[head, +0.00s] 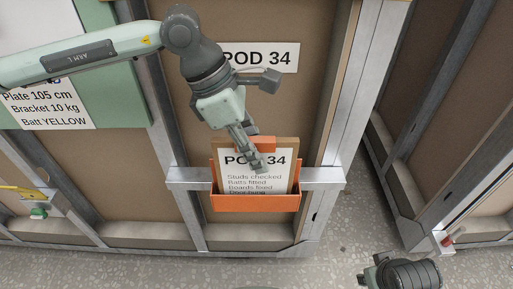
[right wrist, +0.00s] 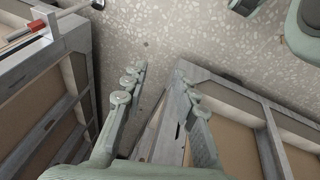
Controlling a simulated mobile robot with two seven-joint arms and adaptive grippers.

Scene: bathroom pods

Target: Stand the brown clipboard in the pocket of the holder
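The brown clipboard (head: 283,180) stands upright in the head view, its brown edge showing around a white "POD 34" sheet, with an orange clip at the top. Its lower end is behind the front wall of the orange holder (head: 255,202), inside the pocket. My left gripper (head: 254,158) reaches down over the clipboard's top edge, one finger lying across the sheet. It appears shut on the clipboard; the finger behind the board is hidden. My right gripper (right wrist: 163,88) is open and empty in the right wrist view, away from the holder.
The holder hangs on a metal rail (head: 322,178) of the pod wall, below a "POD 34" sign (head: 259,56). A green board with a notice (head: 45,105) is at the left. Another framed pod (head: 452,130) stands right, across a strip of open speckled floor (head: 365,210).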

